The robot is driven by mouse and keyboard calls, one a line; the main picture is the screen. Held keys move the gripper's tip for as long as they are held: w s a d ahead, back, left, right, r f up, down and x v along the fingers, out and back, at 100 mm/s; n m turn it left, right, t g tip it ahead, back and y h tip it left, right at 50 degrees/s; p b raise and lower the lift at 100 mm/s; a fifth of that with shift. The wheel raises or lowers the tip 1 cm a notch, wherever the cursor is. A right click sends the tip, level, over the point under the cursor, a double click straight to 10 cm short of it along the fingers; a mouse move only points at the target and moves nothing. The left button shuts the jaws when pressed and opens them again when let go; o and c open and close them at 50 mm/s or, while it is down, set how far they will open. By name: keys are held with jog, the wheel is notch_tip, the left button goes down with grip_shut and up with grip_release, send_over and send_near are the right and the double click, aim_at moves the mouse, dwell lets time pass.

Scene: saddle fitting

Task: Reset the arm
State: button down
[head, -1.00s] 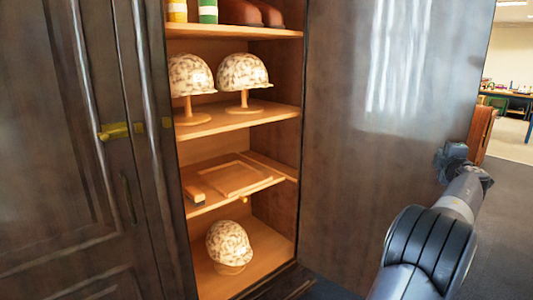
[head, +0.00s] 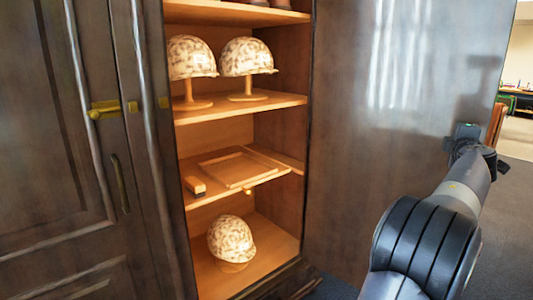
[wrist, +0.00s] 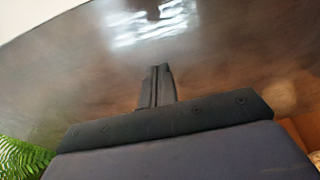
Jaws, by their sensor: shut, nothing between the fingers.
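My arm reaches up from the lower right of the head view, in front of the open wardrobe door (head: 400,90). My gripper is at its far end; in the wrist view its fingers (wrist: 157,82) are together with nothing between them. Behind the fingers the wrist view shows the dark, shiny door surface (wrist: 220,60). I cannot tell the exact gap between the fingers and the door.
The open wardrobe has two patterned caps on stands (head: 192,58) (head: 246,57), a wooden tray (head: 240,170) and a lower cap (head: 231,238). The left door (head: 60,160) is shut, with a brass latch (head: 105,109). Grey floor (head: 510,220) lies at right.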

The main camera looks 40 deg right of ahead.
jog(key=w+a+m+g+h+p, duration=0.1)
jog(key=a+p, duration=0.5)
jog(key=a, duration=0.6)
jog(key=w+a+m+g+p, duration=0.4)
jog(key=w+a+g+p, duration=0.2)
jog(key=a, duration=0.5)
jog(key=shift+a+g+h+p, duration=0.3)
jog(key=shift+a+h+p, duration=0.1)
jog(key=shift+p, duration=0.05)
jog(key=shift+f, duration=0.15)
